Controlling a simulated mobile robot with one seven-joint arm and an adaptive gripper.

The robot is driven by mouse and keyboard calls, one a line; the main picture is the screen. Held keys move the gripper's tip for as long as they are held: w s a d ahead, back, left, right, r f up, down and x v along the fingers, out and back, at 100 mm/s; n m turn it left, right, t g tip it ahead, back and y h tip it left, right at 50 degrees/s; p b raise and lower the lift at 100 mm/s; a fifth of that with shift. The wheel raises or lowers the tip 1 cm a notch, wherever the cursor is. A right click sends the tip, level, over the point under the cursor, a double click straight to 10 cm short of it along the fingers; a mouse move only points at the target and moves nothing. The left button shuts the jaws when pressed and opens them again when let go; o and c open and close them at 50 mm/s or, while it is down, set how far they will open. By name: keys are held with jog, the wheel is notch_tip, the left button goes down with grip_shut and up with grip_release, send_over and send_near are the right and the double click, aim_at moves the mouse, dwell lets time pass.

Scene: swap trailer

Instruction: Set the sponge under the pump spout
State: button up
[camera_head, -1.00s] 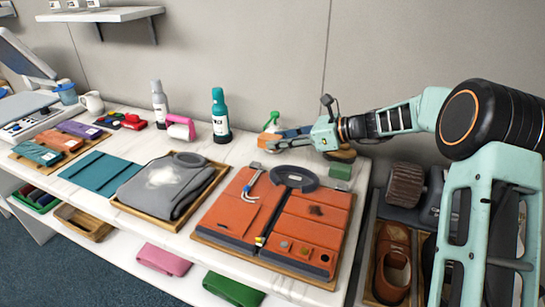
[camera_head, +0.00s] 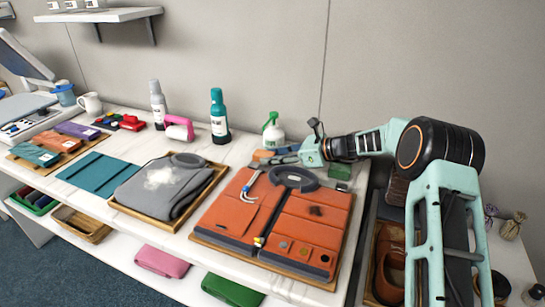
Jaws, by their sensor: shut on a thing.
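My gripper (camera_head: 287,157) is low over the back right of the white counter, just in front of a white bottle with a green pump top (camera_head: 272,130). It is shut on a small orange-and-blue block (camera_head: 262,155), which is mostly hidden by the fingers; I take it for the sponge but cannot be sure. The block is in front of the bottle, and I cannot tell whether it touches the counter or lies under the spout. A green block (camera_head: 340,171) sits on the counter to the right of my gripper.
A tray with a grey garment (camera_head: 140,205) lies further left. The wall is close behind.

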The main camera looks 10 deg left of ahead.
jog(key=shift+f, duration=0.2)
jog(key=o, duration=0.9)
jog(key=shift+o, duration=0.2)
jog(key=shift+r, duration=0.2)
jog(key=shift+d+r, duration=0.15)
jog(key=shift+d, duration=0.15)
jog(key=v, duration=1.1)
jog(key=shift+d+p, duration=0.15)
jog(key=shift+p, duration=0.15)
jog(key=shift+r, duration=0.15)
